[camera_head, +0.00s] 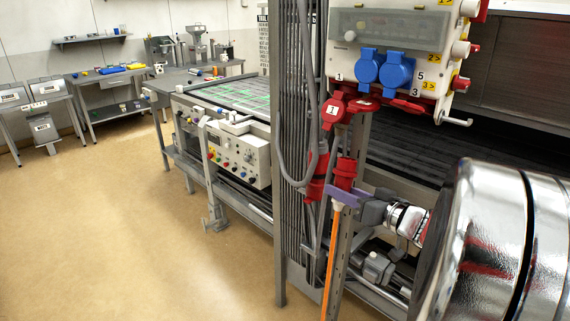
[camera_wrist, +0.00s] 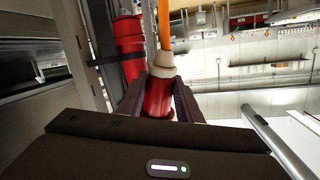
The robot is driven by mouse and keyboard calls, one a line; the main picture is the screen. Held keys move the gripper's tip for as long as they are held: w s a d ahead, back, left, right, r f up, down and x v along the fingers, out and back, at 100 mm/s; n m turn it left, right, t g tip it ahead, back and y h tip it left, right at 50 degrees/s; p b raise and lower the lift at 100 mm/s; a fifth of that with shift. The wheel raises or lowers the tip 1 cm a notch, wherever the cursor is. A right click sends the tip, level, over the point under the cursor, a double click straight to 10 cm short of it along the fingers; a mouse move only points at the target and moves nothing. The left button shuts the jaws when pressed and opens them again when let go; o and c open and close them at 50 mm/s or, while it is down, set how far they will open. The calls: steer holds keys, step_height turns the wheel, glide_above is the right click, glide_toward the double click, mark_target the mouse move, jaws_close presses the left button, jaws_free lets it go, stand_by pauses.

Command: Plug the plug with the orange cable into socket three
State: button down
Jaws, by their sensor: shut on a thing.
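The red plug (camera_head: 345,172) with the orange cable (camera_head: 331,262) is held upright in my gripper (camera_head: 343,196), with the cable hanging down. The wrist view shows the red plug body (camera_wrist: 158,97) between both fingers, its pale collar (camera_wrist: 161,64) and the orange cable. The socket box (camera_head: 385,40) is above the plug, apart from it. It has two blue covered sockets (camera_head: 396,71), and red sockets (camera_head: 335,108) along its underside. A label 3 (camera_head: 415,92) shows near the lower right; which opening it marks is unclear. The plug's contacts are not clearly visible.
Another red connector (camera_head: 318,171) with a grey cable (camera_head: 285,150) hangs just left of the held plug. A metal post (camera_head: 290,235) stands left of it. A shiny drum (camera_head: 500,240) fills the lower right. Open floor (camera_head: 130,240) lies at left.

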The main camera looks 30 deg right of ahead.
steer(key=w+a+f+n+g+y, duration=0.2)
steer(key=w+a+f+n+y, duration=0.4)
steer(key=a+f, duration=0.65)
steer(key=w+a+f+n+g+y, duration=0.1)
steer(key=a+f+n+g+y, duration=0.2)
steer(key=a+f, duration=1)
step_height(320, 180, down, 3)
steer(key=shift+w+a+f+g+y, duration=0.1)
steer(key=shift+w+a+g+y, duration=0.25)
steer(key=shift+g+y, duration=0.35)
